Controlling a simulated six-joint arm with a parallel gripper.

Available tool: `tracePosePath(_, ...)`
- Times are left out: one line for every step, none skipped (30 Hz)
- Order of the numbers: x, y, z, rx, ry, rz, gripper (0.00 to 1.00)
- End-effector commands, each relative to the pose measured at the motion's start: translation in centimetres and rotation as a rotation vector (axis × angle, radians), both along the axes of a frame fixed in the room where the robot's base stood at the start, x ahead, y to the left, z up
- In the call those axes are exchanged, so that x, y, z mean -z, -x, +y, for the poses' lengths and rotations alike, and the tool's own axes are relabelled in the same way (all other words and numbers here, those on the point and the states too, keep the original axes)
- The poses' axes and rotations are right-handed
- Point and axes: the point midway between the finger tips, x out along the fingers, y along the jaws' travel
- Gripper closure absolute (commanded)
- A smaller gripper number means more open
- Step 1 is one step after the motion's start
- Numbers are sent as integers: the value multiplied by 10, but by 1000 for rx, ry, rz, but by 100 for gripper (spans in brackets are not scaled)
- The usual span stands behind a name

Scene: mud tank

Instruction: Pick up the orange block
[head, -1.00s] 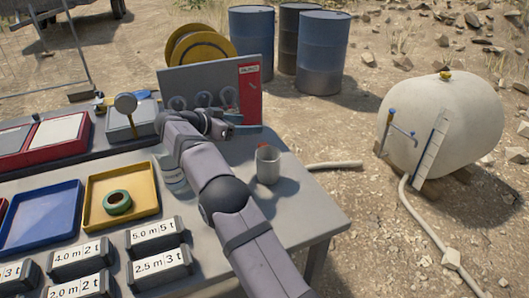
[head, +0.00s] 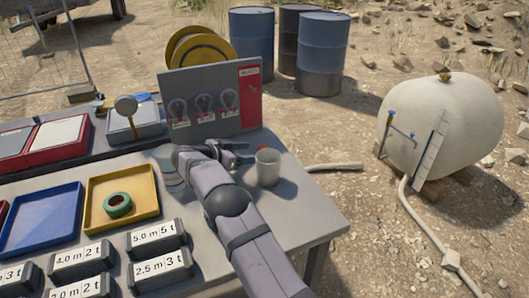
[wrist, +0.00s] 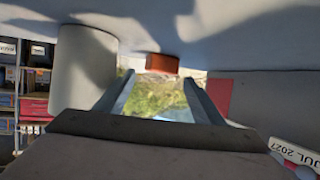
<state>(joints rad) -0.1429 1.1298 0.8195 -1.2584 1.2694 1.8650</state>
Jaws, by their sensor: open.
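The orange block (wrist: 162,63) shows in the wrist view as a small orange-brown box against the grey table surface, straight ahead of my gripper (wrist: 158,85) and centred between its fingers. My gripper is open, with nothing between the fingers. In the head view my gripper (head: 240,152) is low over the table, just left of a pale grey mug (head: 268,168). The wrist picture appears upside down.
The mug stands close beside my gripper and also fills the left of the wrist view (wrist: 84,75). A grey board with shackles (head: 210,105) stands behind my gripper. A yellow tray (head: 122,195) with a green tape roll and several labelled blocks lie left. The table's front right is clear.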

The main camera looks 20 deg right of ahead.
Motion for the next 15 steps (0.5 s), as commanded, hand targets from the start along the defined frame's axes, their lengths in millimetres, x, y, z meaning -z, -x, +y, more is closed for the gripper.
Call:
tracePosePath(0, 0, 0, -1, 0, 0, 38)
tracePosePath(0, 0, 0, -1, 0, 0, 38)
tracePosePath(0, -1, -2, 0, 0, 0, 38)
tracePosePath(0, -1, -3, 0, 0, 0, 38)
tracePosePath(1, -2, -5, 1, 0, 0, 38)
tracePosePath(1, -3, -9, 1, 0, 0, 38)
tracePosePath(2, -4, -12, 1, -1, 1, 38)
tracePosePath(3, -6, -16, 2, -1, 1, 38)
tracePosePath(5, -7, -20, 2, -1, 1, 38)
tracePosePath(6, -9, -24, 2, -1, 1, 38)
tracePosePath(7, -10, -27, 1, 0, 2, 38)
tracePosePath(9, -12, -32, 2, -1, 1, 38)
tracePosePath(12, -13, -34, 1, 0, 2, 38)
tracePosePath(12, -14, -37, 1, -1, 0, 38)
tracePosePath(14, -15, -40, 1, -1, 1, 38)
